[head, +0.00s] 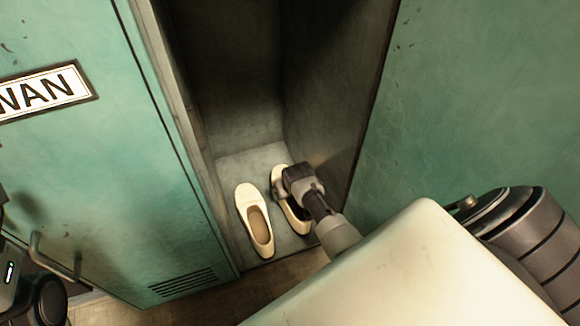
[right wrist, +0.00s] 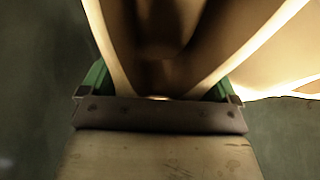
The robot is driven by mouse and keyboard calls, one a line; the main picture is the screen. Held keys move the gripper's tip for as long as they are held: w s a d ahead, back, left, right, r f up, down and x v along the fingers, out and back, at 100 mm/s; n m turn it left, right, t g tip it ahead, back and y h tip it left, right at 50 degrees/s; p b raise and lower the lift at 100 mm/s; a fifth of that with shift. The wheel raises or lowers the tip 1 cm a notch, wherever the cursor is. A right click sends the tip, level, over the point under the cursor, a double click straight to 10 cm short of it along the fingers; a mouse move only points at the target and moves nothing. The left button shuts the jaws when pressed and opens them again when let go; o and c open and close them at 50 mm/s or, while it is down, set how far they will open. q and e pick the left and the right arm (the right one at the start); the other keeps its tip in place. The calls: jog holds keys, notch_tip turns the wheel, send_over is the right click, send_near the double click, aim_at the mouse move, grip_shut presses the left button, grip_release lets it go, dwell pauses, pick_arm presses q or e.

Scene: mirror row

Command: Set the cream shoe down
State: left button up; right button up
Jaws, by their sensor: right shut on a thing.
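My right gripper (head: 284,192) reaches into the open locker and is shut on a cream shoe (head: 279,174). In the right wrist view the cream shoe (right wrist: 102,30) fills the top of the picture between the green fingers of my gripper (right wrist: 160,88). The held shoe is low over the locker floor (head: 232,163), toe toward the back; I cannot tell if its sole touches. My gripper hides part of it. A second cream shoe (head: 245,203) stands on the locker floor just to its left, apart from it. My left gripper is not visible.
The locker's dark side wall (head: 335,110) is close on the right of my right gripper. A green door (head: 100,190) with a nameplate (head: 42,90) and a handle (head: 56,256) is on the left. A green panel (head: 480,100) is on the right.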

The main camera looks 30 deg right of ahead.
jog(key=shift+f, duration=0.15)
jog(key=o, duration=0.8)
